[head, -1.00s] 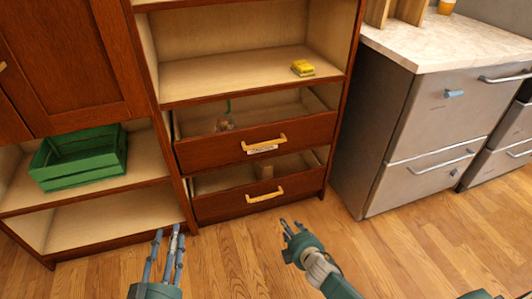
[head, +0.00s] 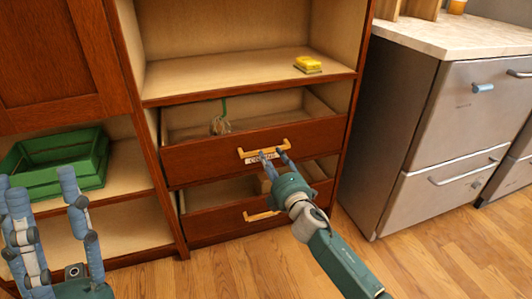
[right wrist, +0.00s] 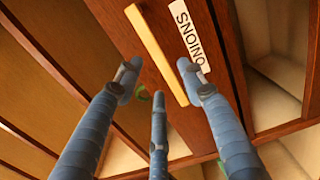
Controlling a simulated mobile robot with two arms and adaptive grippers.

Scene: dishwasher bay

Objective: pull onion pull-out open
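The onion pull-out (head: 205,160) is the upper dark red drawer in the cabinet, with a yellow bar handle (head: 290,143) and a white label below it. My left gripper (head: 40,188) is open and empty at the lower left, away from the drawer.
A lower drawer (head: 215,223) has a similar handle (head: 260,216). A small object with a green top (head: 220,124) shows inside the upper drawer. A yellow item (head: 308,64) lies on the shelf above. A green crate (head: 60,180) stands left. Grey appliances (head: 440,150) stand right.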

